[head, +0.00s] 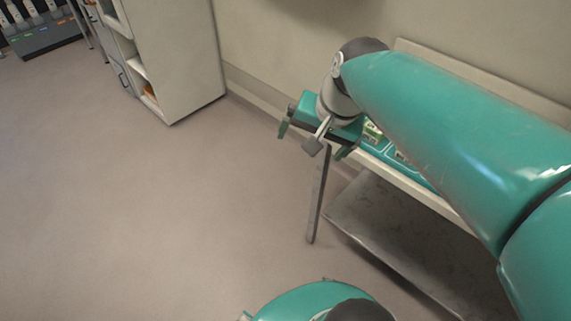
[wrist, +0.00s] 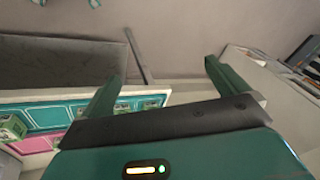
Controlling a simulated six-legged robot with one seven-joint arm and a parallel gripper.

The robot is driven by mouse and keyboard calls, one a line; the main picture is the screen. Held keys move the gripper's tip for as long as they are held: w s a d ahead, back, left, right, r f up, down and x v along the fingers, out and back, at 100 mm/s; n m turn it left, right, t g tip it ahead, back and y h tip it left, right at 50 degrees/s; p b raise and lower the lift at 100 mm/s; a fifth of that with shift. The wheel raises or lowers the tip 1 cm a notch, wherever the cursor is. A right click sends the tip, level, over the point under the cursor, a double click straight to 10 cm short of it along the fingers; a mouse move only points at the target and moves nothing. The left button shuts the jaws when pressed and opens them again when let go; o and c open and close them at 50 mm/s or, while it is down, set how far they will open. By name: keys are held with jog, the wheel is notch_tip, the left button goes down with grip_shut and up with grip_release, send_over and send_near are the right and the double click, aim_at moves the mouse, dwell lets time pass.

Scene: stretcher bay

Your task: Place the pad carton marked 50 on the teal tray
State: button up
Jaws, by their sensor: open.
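My gripper (head: 314,143) is open and empty, out beyond the left end of a long pale table. In the wrist view its two dark green fingers (wrist: 160,84) stand wide apart with nothing between them. A teal surface with white outlined boxes (wrist: 68,114) lies along the table; I cannot tell whether it is the teal tray. It shows partly in the head view (head: 376,147), behind my arm. A small green and white carton (wrist: 11,128) stands at the left edge of the wrist view. A green and white item (head: 372,131) shows beside my gripper. No 50 is readable.
A pink outlined section (wrist: 45,142) adjoins the teal one. A grey lower shelf (head: 395,235) and a table leg (head: 317,195) are under the table. A white cabinet (head: 180,60) stands at the back left. The floor (head: 130,200) at left is clear.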

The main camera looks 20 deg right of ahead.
jog(key=s+a+n+t+h, duration=0.1)
jog(key=s+a+n, duration=0.4)
jog(key=a+n, duration=0.2)
jog(key=shift+f+n, duration=0.4)
jog(key=shift+f, duration=0.05)
jog(key=shift+s+a, duration=0.1)
